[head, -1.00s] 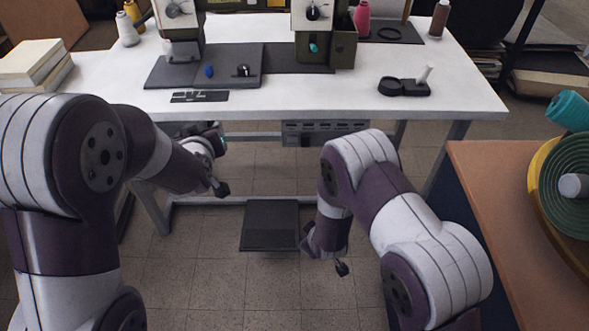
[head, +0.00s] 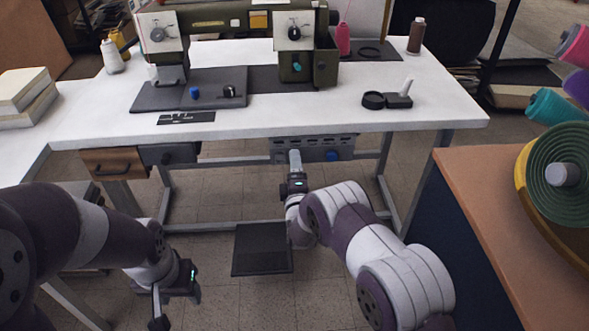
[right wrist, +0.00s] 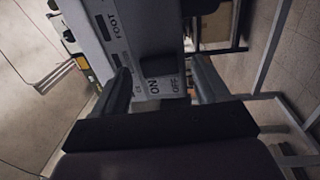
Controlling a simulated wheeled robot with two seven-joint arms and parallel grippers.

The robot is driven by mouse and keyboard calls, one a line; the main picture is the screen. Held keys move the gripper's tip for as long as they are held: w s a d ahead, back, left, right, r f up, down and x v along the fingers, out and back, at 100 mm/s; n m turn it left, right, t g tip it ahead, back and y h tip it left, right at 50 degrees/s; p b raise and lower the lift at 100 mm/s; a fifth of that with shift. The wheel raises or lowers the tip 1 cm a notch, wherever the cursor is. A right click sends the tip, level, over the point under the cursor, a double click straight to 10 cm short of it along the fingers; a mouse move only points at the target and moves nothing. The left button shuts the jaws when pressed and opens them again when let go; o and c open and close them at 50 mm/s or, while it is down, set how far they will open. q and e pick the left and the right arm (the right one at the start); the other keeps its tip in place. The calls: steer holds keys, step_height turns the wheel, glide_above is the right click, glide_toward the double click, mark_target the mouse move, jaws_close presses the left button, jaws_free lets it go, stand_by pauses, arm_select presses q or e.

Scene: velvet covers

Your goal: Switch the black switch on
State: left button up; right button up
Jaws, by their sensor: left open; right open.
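The grey control box (head: 266,149) hangs under the front edge of the white table. In the right wrist view, its panel (right wrist: 101,27) bears ON, OFF and FOOT lettering. A dark block, seemingly the black switch (right wrist: 160,66), shows beside the ON and OFF labels, between my right fingers; its position is unclear. My right gripper (right wrist: 162,84) is open around that spot, with no clear contact visible. In the head view, my right gripper (head: 295,158) points up at the box and hides part of it. My left gripper (head: 177,304) is open and empty at the lower left, away from the box.
A sewing machine (head: 225,20) stands on the white table (head: 300,112). A blue knob (head: 332,155) sits on the box, right of my right gripper. A drawer (head: 112,162) is under the table at left. A dark pedal (head: 262,250) lies below. A brown cabinet (head: 490,190) stands right.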

steer(key=shift+w, duration=0.5)
steer(key=c, duration=1.1)
steer(key=shift+o, duration=0.2)
steer(key=shift+r+g+p, duration=0.3)
steer(key=shift+g+p, duration=0.4)
steer(key=shift+p, duration=0.5)
steer(key=o, duration=1.1)
steer(key=shift+c, duration=0.2)
steer(key=shift+s, duration=0.1)
